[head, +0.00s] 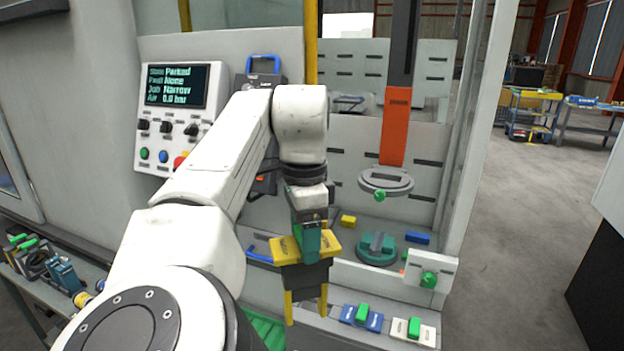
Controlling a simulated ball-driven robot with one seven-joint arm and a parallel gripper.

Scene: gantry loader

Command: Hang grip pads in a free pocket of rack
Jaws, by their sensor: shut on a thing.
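My gripper (305,228) is shut on the green handle of a yellow-topped piece (284,250), which I take to be the grip pads. A dark body with two yellow prongs shows below the yellow top. The piece looks upright; I cannot tell whether it touches anything beneath. To its right, a blue piece (374,322) and a white piece (426,336), each with a green handle, sit on a pale ledge (330,326), which may be the rack. My arm and the held piece hide part of the ledge, and no free pocket is clear.
A control panel (152,127) with a screen and buttons is at left. An orange and black vertical slide (396,130) ends above a round green part (376,248) inside the machine. A clear upright panel edge stands right. Clamps and tools lie on a bench (40,290) lower left. Open floor (510,250) is at right.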

